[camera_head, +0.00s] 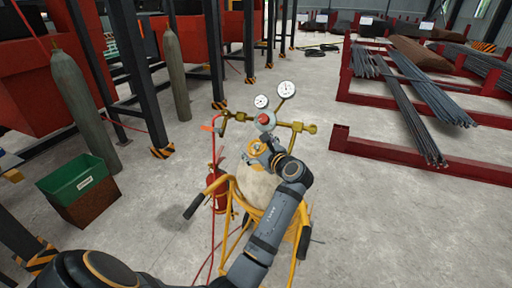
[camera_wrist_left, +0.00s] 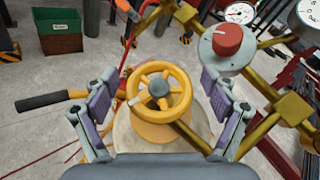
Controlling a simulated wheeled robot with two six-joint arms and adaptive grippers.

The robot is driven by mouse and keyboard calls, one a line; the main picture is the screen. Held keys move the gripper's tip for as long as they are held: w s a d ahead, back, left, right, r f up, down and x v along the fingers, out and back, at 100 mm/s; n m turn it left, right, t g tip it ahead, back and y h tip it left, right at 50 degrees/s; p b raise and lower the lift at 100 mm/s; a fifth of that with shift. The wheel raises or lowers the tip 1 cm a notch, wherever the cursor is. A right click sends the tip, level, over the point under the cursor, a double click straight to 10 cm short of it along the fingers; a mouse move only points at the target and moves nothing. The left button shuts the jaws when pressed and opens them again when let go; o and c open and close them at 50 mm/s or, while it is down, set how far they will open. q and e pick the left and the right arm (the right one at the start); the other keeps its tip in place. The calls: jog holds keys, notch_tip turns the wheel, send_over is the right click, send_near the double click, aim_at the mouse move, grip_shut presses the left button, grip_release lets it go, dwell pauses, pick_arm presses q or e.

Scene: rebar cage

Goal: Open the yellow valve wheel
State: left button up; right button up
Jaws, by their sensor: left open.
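The yellow valve wheel (camera_wrist_left: 160,92) is a spoked ring with a grey hub. It sits on top of a pale cylinder (camera_head: 259,184) held in a yellow cart. In the left wrist view it lies between the two finger pads of my left gripper (camera_wrist_left: 162,100), with a gap on each side. In the head view my left gripper (camera_head: 262,146) is over the cylinder's top, and the wheel (camera_head: 257,146) is partly hidden by it. My left gripper is open and holds nothing. My right gripper is in neither view.
A brass regulator with a red knob (camera_wrist_left: 227,38) and two gauges (camera_head: 287,89) stands just beyond the wheel. A red extinguisher (camera_head: 217,188) hangs on the cart's left. A green bin (camera_head: 78,179) and grey cylinders (camera_head: 176,75) stand left.

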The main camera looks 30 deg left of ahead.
aim_at(256, 145)
pick_arm(q)
notch_tip(256, 145, up, 10)
jog(key=shift+f, duration=0.15)
jog(key=shift+f, duration=0.1)
dwell(0.5)
